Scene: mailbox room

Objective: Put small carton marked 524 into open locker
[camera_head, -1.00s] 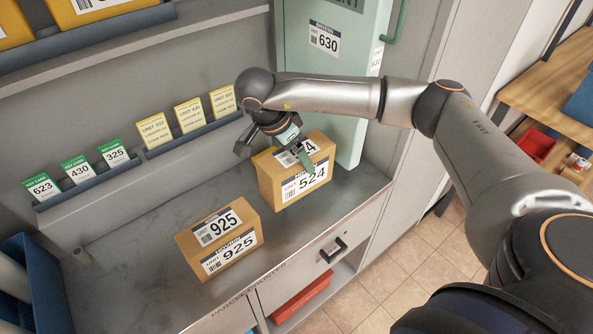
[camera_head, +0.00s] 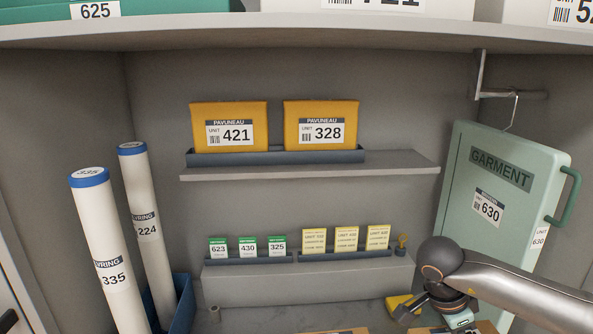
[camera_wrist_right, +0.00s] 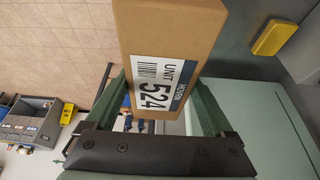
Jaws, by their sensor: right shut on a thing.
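The small carton marked 524 (camera_wrist_right: 165,50) is a brown box with a white label. In the right wrist view it stands between the green fingers of my right gripper (camera_wrist_right: 158,95), which is shut on it. In the head view my right gripper (camera_head: 438,316) is at the bottom right, in front of the green garment case. The carton is mostly cut off there by the bottom edge of the frame. My left gripper is not in view.
The green garment case marked 630 (camera_head: 510,190) hangs at the right, close to my right arm. White tubes marked 335 (camera_head: 108,255) and 224 (camera_head: 146,235) stand at the left. A shelf (camera_head: 300,172) holds yellow packets.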

